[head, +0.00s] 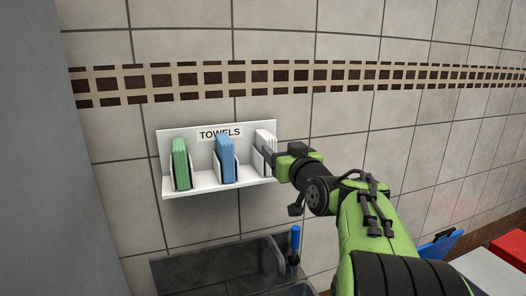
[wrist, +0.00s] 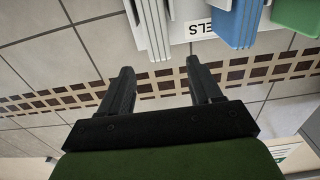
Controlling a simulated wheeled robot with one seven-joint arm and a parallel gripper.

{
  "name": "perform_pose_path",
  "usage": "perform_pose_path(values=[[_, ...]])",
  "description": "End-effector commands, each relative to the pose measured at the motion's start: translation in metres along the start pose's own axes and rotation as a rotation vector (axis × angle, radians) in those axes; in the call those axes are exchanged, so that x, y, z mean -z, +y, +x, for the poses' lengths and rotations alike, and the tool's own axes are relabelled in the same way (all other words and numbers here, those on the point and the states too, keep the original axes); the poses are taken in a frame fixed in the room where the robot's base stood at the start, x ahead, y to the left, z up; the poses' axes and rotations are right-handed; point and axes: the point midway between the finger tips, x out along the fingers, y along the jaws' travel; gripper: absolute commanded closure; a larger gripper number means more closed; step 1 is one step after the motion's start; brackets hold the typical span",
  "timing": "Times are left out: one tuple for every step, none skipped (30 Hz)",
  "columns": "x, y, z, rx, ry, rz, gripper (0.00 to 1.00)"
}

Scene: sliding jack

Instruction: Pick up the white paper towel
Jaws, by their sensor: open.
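The white paper towel (head: 265,140) stands upright in the right-hand slot of a white wall shelf labelled TOWELS (head: 205,185). In the wrist view the white towel (wrist: 154,30) shows as a layered stack at the top, just beyond the fingertips and roughly in line with the gap between them. My gripper (head: 272,156) is at the right end of the shelf, in front of the white towel and partly covering it. In the wrist view my gripper (wrist: 159,68) is open, with nothing between its two dark fingers.
A blue towel stack (head: 225,158) stands in the middle slot and a green one (head: 180,163) in the left slot. A dark basin (head: 215,272) is below, with a blue-handled tool (head: 295,240) at its right. A red object (head: 510,248) is at far right.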

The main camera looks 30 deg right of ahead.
Motion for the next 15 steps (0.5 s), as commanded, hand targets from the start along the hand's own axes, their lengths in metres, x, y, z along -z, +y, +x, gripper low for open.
perform_pose_path(values=[[0.002,-0.001,0.014,0.004,-0.003,0.002,0.36],[0.002,-0.001,0.022,0.003,-0.003,0.001,0.36],[0.002,-0.001,0.032,0.003,-0.003,0.001,0.36],[0.002,-0.001,0.038,0.003,-0.003,0.001,0.36],[0.002,-0.001,0.044,0.003,-0.003,0.001,0.36],[0.002,-0.001,0.050,0.002,-0.003,0.000,0.36],[0.002,-0.001,0.054,0.002,-0.003,0.001,0.36],[0.002,-0.001,0.057,0.002,-0.002,0.001,0.36],[0.002,-0.001,0.060,0.000,-0.002,0.001,0.36],[0.001,-0.001,0.064,0.000,-0.003,0.001,0.36],[0.001,-0.001,0.069,0.001,-0.003,0.002,0.36],[0.000,-0.002,0.076,0.003,-0.003,0.003,0.36],[0.000,-0.002,0.082,0.003,-0.004,0.002,0.36],[0.000,-0.002,0.089,0.003,-0.004,0.002,0.36],[0.000,-0.002,0.096,0.002,-0.003,0.002,0.36]])
